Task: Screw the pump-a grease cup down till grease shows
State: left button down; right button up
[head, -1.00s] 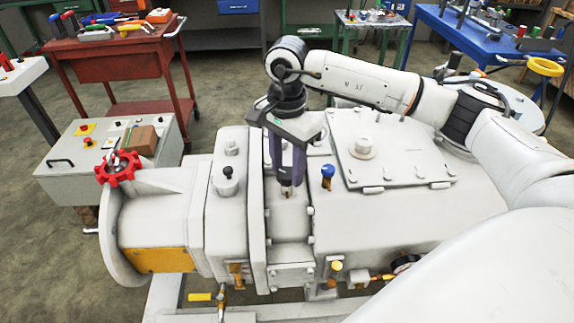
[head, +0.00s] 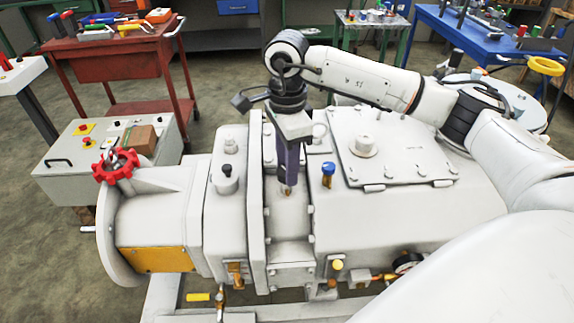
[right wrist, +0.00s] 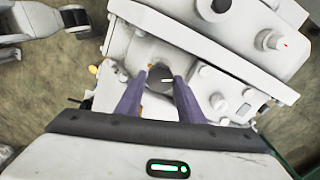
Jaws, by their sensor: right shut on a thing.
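The pump (head: 365,225) is a large off-white machine that fills the middle of the head view. My right gripper (head: 287,182) points down at its top, between two raised flanges. The gripper is shut on the grease cup (head: 287,191), a small brass-coloured part mostly hidden under the fingertips. No grease can be made out. My left gripper is not in view.
A blue-topped fitting (head: 328,168) stands close to the right of the gripper, and a black-topped one (head: 227,183) to its left. A red handwheel (head: 116,166) is at the pump's left end. A bolted cover plate (head: 400,150) lies right of the gripper. A red tool cart (head: 105,62) stands behind.

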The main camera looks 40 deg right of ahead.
jog(key=m, duration=0.3)
jog(key=shift+m, duration=0.3)
jog(key=shift+m+b, duration=0.35)
jog(key=shift+m, duration=1.15)
jog(key=o, duration=1.1)
jog(key=shift+c, duration=0.2)
notch_tip(320, 180, up, 10)
jog(key=shift+r, duration=0.2)
